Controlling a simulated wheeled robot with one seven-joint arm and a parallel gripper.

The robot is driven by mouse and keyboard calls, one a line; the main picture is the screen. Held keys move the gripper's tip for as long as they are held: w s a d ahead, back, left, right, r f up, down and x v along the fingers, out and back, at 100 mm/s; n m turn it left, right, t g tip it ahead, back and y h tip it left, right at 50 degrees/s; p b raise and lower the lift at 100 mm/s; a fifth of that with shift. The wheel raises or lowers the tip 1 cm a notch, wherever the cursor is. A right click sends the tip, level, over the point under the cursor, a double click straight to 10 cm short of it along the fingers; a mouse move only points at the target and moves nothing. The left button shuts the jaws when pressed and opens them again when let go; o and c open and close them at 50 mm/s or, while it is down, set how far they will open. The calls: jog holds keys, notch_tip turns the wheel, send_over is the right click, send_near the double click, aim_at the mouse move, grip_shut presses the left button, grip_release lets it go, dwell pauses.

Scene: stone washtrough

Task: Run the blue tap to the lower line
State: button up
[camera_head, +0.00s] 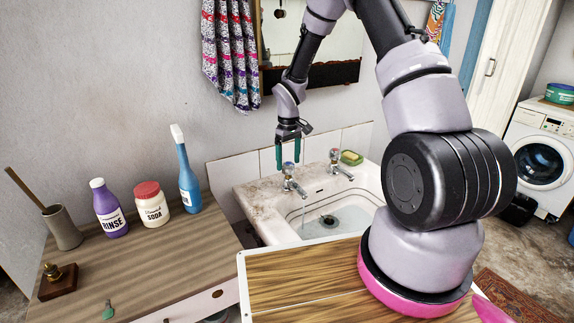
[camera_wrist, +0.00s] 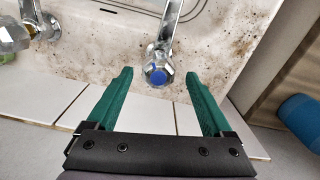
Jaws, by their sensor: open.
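The blue tap (camera_head: 289,178) stands at the left back of the stone basin (camera_head: 262,207); its faceted knob has a blue cap, clear in the wrist view (camera_wrist: 158,74). My gripper (camera_head: 289,153) is open, pointing down over this knob. In the wrist view the green fingertips (camera_wrist: 159,74) lie on either side of the knob with a gap at each side. Water (camera_head: 345,218) lies in the basin around a dark drain. Dark lines run round the basin's inner wall; which is lower is hard to tell.
A second tap (camera_head: 336,165) stands to the right, with a green soap dish (camera_head: 351,158) beyond it. Purple rinse bottle (camera_head: 110,210), soda jar (camera_head: 151,205) and blue spray bottle (camera_head: 187,175) stand on the left counter. A mirror (camera_head: 340,65) hangs behind.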

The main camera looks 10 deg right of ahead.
notch_tip(320, 180, up, 9)
dwell(0.3)
jog(key=shift+a+f, duration=0.1)
dwell(7.2)
